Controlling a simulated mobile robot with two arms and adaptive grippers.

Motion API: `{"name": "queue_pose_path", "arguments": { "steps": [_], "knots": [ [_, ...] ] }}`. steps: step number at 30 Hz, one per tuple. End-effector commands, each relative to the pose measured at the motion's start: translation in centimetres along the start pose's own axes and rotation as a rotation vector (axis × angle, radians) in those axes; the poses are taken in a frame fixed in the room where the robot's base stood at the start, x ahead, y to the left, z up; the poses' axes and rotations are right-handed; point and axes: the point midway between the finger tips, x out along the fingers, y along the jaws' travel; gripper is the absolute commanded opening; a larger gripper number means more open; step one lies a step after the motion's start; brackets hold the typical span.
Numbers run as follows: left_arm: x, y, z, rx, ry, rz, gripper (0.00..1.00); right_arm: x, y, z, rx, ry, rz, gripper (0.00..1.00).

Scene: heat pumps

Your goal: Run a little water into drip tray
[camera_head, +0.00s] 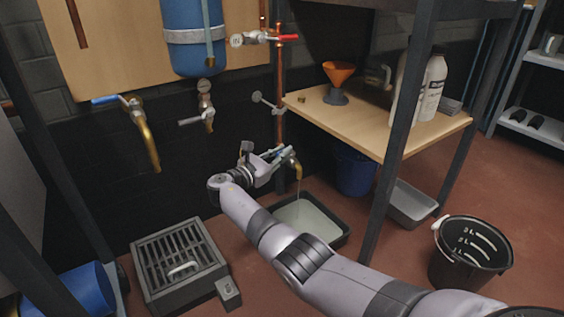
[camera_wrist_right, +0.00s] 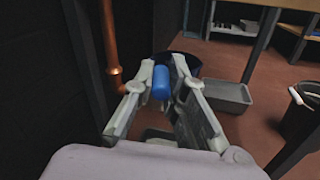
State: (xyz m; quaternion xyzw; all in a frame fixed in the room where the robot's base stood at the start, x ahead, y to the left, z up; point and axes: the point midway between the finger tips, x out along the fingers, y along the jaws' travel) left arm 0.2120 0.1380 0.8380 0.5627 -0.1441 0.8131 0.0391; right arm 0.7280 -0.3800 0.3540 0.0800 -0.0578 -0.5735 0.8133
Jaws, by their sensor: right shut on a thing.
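My right gripper (camera_head: 276,162) is at a low brass tap (camera_head: 297,167) beside the copper pipe. Its fingers are closed on the tap's blue lever handle (camera_wrist_right: 161,82), which shows between them in the right wrist view. A thin pale stream of water falls from the spout. Below it, a dark rectangular drip tray (camera_head: 343,239) stands on the floor with a pale, water-like surface inside. My arm hides part of the tray's near left side. My left gripper is not in view.
A grated black box (camera_head: 180,262) stands at left. A wooden bench (camera_head: 435,128) holds an orange funnel (camera_head: 339,74) and white bottles. A grey tub (camera_head: 411,204), a blue bucket (camera_head: 354,170) and a black bucket (camera_head: 468,254) stand right. Other taps (camera_head: 140,130) hang left.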

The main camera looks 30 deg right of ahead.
Motion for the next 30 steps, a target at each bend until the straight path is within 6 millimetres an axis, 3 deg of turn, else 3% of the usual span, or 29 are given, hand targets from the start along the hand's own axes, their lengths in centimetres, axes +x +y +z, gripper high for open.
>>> {"name": "queue_pose_path", "arguments": {
  "steps": [16, 17, 18, 26, 30],
  "knots": [
    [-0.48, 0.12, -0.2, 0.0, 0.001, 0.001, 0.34, -0.02, -0.26, -0.45, -0.006, 0.002, -0.025, 0.0],
    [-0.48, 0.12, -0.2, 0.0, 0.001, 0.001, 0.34, -0.02, -0.27, -0.45, -0.006, 0.002, -0.025, 0.14],
    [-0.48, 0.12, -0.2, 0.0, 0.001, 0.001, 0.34, -0.01, -0.27, -0.46, -0.006, 0.002, -0.025, 0.17],
    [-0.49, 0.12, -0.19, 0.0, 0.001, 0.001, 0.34, 0.01, -0.33, -0.49, -0.007, 0.001, -0.026, 0.34],
    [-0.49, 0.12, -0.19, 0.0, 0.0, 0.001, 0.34, 0.01, -0.36, -0.55, -0.008, 0.001, -0.026, 0.34]
  ]
}}
